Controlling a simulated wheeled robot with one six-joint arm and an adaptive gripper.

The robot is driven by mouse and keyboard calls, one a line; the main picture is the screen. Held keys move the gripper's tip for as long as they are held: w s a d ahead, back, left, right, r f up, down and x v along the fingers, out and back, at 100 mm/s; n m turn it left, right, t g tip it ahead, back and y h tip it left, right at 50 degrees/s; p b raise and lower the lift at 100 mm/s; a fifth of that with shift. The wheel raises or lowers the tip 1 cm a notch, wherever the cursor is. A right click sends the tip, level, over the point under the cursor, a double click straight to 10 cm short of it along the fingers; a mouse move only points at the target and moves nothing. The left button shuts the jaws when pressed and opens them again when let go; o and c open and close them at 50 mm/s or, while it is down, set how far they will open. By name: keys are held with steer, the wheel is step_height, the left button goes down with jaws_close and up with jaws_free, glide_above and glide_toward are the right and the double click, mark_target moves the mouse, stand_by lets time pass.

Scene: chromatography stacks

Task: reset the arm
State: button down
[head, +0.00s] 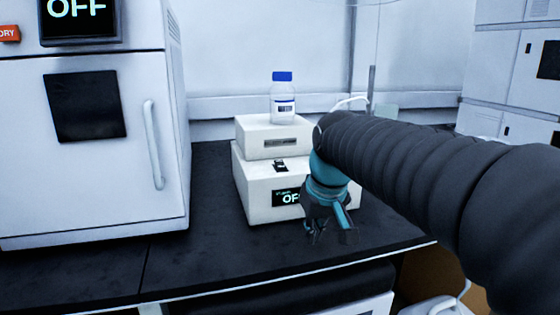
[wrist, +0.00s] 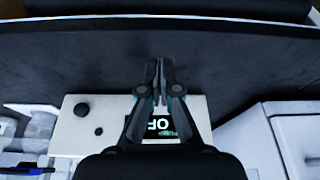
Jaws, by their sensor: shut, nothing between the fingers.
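My arm, in a dark ribbed sleeve, reaches in from the right in the head view. My gripper (head: 330,232) points down in front of a white box-shaped instrument (head: 257,205) whose small screen shows partly hidden letters, "OF". In the wrist view my gripper (wrist: 160,75) is shut with its fingertips together and nothing between them. Its fingers lie across the instrument's screen (wrist: 162,125) and reach over the dark bench top (wrist: 75,60). I cannot tell the exact height of the fingertips above the bench.
A smaller white box (head: 258,139) sits on the instrument, with a blue-capped clear bottle (head: 283,100) on top. A large white oven-like cabinet (head: 120,185) marked "OFF" stands at left. White stacked units (head: 500,85) are at back right. Bench top between cabinet and instrument is clear.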

steer(key=s+d+f+m, duration=0.1)
steer(key=s+d+f, duration=0.2)
steer(key=s, duration=0.3)
steer(key=s+d+f+m+t, duration=0.1)
steer(key=s+d+f, duration=0.2)
steer(key=s, duration=0.3)
steer(key=s+d+f+m+t+h, duration=0.1)
steer(key=s+d+f+m, duration=0.1)
steer(key=s, duration=0.4)
steer(key=shift+s+d+f, duration=0.4)
steer(key=shift+d+f, duration=0.25)
steer(key=shift+f, duration=0.4)
